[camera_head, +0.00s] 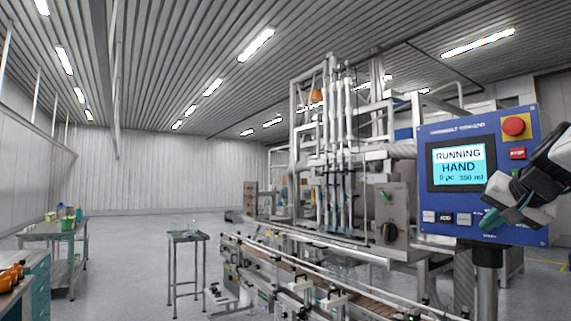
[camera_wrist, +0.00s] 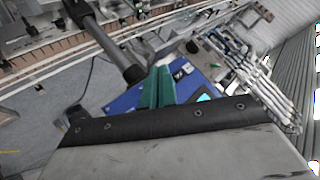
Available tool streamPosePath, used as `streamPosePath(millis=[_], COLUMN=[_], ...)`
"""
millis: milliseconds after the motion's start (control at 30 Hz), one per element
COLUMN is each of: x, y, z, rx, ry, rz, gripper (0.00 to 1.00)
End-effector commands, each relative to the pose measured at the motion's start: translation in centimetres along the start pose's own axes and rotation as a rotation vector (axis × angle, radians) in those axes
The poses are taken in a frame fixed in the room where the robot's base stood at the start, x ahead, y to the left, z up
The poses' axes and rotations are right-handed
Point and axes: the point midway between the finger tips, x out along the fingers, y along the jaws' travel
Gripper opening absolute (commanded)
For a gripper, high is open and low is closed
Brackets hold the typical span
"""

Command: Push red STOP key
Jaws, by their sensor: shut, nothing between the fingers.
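The blue control panel (camera_head: 470,130) stands at the right in the head view. The lit screen (camera_head: 460,166) reads RUNNING, HAND. My gripper (camera_head: 490,221), with green fingertips, is shut and empty in front of the panel's lower right, below the STOP key. In the wrist view the green fingers (camera_wrist: 158,86) point at the panel, which is partly covered. The STOP key is not visible there; whether the fingertips touch the panel I cannot tell.
White and dark keys (camera_head: 446,218) sit along the panel's lower row, close left of my fingertips. The panel stands on a dark post (camera_head: 487,275). The filler's pipework (camera_head: 340,150) and conveyor (camera_head: 300,265) lie to the left. A small table (camera_head: 187,237) stands farther left.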

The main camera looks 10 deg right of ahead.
Motion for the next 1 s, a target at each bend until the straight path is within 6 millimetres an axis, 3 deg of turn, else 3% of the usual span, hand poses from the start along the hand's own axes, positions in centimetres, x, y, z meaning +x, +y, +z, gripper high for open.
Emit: streamPosePath(millis=[33, 200, 400, 600, 1000], x=[-0.6, -3.0, -5.7, -6.7, -6.5], y=[0.1, -0.8, -3.3, -3.7, -3.5], z=[-2.6, -9.9, -14.6, -16.1, -16.2], rx=[0.016, 0.045, 0.043, 0.032, 0.024], ry=[0.063, 0.259, 0.415, 0.486, 0.483], rz=[-0.012, -0.066, -0.125, -0.130, -0.127], gripper=[0.00, 0.00, 0.00, 0.00, 0.00])
